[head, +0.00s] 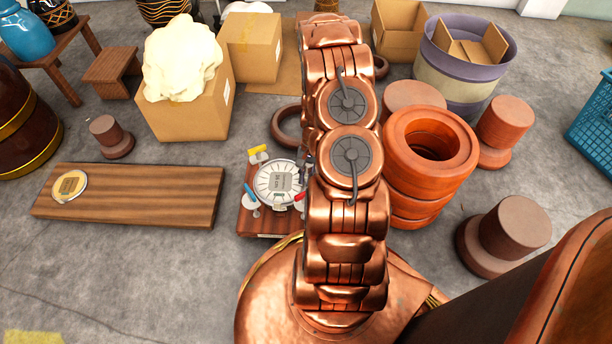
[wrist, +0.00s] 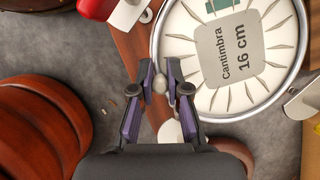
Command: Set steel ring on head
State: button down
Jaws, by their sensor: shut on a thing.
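The steel ring (head: 278,207) is a thin silver hoop around a round white pleated head (head: 264,181) with a grey label. In the wrist view the ring (wrist: 228,117) surrounds the white head (wrist: 192,50), whose label reads "Cantimbra 16 cm". I cannot tell whether the ring touches the head. My gripper (wrist: 162,78) has its purple fingers closed at the ring's near left edge, on a small grey knob there. In the head view my gripper (head: 308,166) is mostly hidden by my copper arm, at the ring's right side.
The head sits over a red-brown wooden stand (head: 257,222) with yellow (head: 258,151), blue (head: 250,193) and red (head: 300,197) handled pieces around it. Stacked orange rings (head: 432,185) stand right of my arm. A wooden plank (head: 145,195) lies left; bare floor separates them.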

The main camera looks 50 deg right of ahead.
jog(key=c, duration=1.1)
grip_release()
jog(key=v, duration=1.2)
jog(key=shift+w+d, duration=0.1)
